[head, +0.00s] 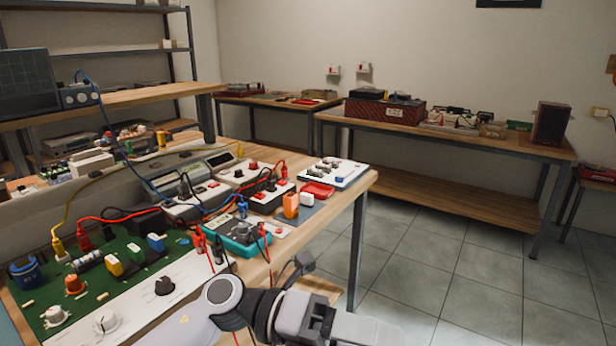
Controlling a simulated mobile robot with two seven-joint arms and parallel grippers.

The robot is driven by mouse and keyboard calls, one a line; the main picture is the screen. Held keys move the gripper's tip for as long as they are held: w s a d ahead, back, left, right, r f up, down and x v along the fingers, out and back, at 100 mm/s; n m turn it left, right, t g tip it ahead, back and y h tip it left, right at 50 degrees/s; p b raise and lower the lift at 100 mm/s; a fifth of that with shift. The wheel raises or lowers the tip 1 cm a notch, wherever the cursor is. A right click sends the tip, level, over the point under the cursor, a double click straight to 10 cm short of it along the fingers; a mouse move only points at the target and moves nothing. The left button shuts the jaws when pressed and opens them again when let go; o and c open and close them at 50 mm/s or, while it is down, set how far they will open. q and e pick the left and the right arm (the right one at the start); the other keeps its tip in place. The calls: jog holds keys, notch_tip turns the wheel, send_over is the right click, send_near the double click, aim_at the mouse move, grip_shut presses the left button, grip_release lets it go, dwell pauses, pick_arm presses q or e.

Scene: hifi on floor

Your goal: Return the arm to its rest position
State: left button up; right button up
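One of my arms (195,318) shows at the bottom of the head view, with a white link and a dark wrist. It comes in from the lower left, so I take it as my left arm. Its grey gripper (345,324) points right, in front of the workbench's near right corner, over the floor in the picture. The fingertips are not clear enough to tell open from shut, and I see nothing held. My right gripper is not in view.
The wooden workbench (350,190) on the left carries a green circuit board (125,250), a teal multimeter (238,238), instruments and loose cables close to my arm. Tiled floor (450,270) is clear to the right. Another bench (480,140) stands along the back wall.

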pick_arm(q)
jog(key=w+a+f+n+t+y+p, duration=0.1)
jog(key=w+a+f+n+t, duration=0.2)
jog(key=n+t, duration=0.6)
jog(key=w+a+f+n+t+y+p, duration=0.15)
jog(key=a+n+t, duration=0.4)
jog(key=n, duration=0.55)
jog(key=w+a+f+n+t+y+p, duration=0.1)
jog(key=w+a+n+t, duration=0.25)
jog(key=n+t, duration=0.55)
jog(key=s+a+f+n+g+y+p, duration=0.1)
jog(key=s+a+f+n+g+y, duration=0.2)
jog(key=s+a+f+n+y, duration=0.2)
jog(key=s+a+f+n+g+y+p, duration=0.1)
jog(key=s+a+f+n+g+y, duration=0.3)
jog(key=f, duration=1.2)
jog(key=s+a+n+y, duration=0.2)
jog(key=s+a+n, duration=0.2)
jog(key=s+a, duration=0.2)
jog(key=shift+s+a+f+n+p, duration=0.3)
jog(key=shift+s+a+p, duration=0.05)
jog(key=shift+a, duration=0.05)
jog(key=shift+y, duration=0.25)
